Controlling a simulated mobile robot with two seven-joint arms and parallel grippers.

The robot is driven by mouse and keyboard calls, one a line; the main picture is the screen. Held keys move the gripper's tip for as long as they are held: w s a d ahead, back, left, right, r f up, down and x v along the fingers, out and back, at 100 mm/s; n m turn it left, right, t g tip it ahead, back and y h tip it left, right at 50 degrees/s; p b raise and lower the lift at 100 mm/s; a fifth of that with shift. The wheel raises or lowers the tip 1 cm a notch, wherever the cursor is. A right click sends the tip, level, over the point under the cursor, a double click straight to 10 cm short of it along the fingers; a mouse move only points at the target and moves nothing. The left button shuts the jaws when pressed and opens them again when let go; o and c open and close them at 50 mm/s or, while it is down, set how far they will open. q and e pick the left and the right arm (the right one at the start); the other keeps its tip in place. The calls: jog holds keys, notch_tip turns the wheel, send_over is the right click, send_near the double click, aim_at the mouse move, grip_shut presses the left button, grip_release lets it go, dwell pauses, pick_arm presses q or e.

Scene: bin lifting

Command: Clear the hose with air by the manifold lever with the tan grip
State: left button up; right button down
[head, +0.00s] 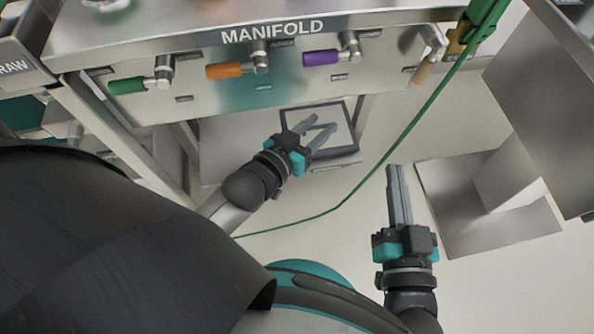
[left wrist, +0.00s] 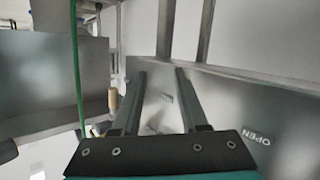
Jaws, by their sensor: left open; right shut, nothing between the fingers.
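The lever with the tan grip (head: 424,72) is at the right end of the manifold (head: 200,100); its grip hangs downward, unlike the other levers. The tan grip (left wrist: 113,100) also shows in the left wrist view, left of the fingers. My left gripper (head: 325,122) is open and empty below the manifold front in the picture, left of the tan grip and apart from it. The green hose (head: 437,92) runs from the fitting at the manifold's right end down past my grippers. My right gripper (head: 396,168) is shut and empty, below the tan grip in the picture.
Levers with green (head: 127,86), orange (head: 224,71) and purple (head: 321,57) grips point left along the manifold front. A dark-framed panel (head: 348,152) lies beyond my left gripper. A metal cabinet (head: 545,100) stands at the right.

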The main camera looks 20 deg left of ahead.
aim_at(429, 62)
pick_arm(q)
jog(key=s+f+m+g+y+p, duration=0.1)
jog(key=s+f+g+p, duration=0.2)
jog(key=s+g, duration=0.3)
jog(key=s+f, duration=0.1)
jog(key=s, duration=0.2)
jog(key=shift+s+a+g+y, duration=0.15)
jog(key=shift+s+g+y, duration=0.05)
jog(key=shift+g+y, duration=0.2)
pick_arm(e)
notch_tip(429, 62, up, 3)
jog(key=shift+r, duration=0.1)
pick_arm(q)
jog(key=shift+f, duration=0.1)
jog(key=s+a+f+g+y+p, duration=0.2)
jog(key=s+a+f+g+p, duration=0.3)
jog(key=s+f, duration=0.5)
jog(key=w+d+r+b, duration=0.1)
jog(key=w+r, duration=0.3)
jog(key=r, duration=0.1)
jog(key=shift+d+b, duration=0.25)
jog(key=shift+b, duration=0.1)
pick_arm(e)
jog(key=w+a+f+n+y, duration=0.1)
jog(key=w+n+y, duration=0.2)
jog(key=w+n, duration=1.6)
jog(key=shift+w+a+f+n+g, duration=0.15)
jog(key=shift+w+a+n+g, duration=0.2)
jog(key=shift+n, duration=0.85)
